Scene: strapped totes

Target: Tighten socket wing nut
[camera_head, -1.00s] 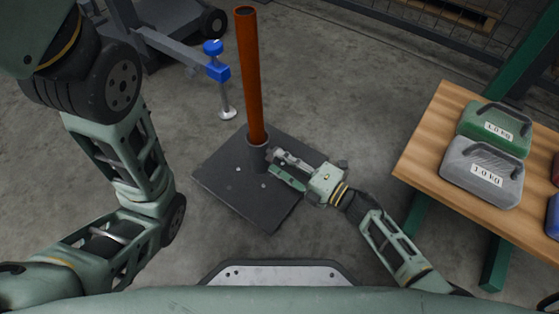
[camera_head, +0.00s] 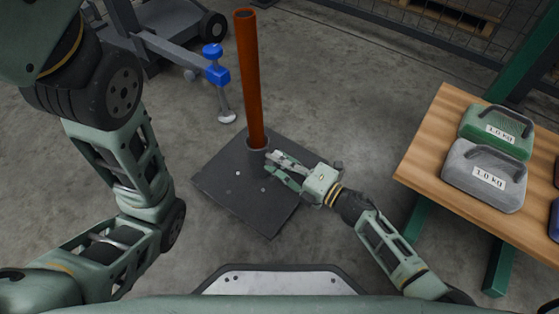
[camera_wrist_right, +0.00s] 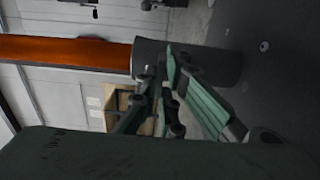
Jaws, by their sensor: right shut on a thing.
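A rust-orange pole (camera_head: 249,80) stands upright in a dark round socket (camera_head: 256,144) on a flat black base plate (camera_head: 240,195). My right gripper (camera_head: 269,160) reaches in from the right, low over the plate, with its fingertips at the socket's side. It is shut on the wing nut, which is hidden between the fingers. In the right wrist view the gripper (camera_wrist_right: 160,80) is close against the dark socket (camera_wrist_right: 215,63), and the orange pole (camera_wrist_right: 70,52) runs off to the left. My left arm is at the left; its gripper is out of view.
A stand with a blue clamp (camera_head: 215,70) is left of the pole, near a grey wheeled frame (camera_head: 160,40). Floor in front of the plate is clear.

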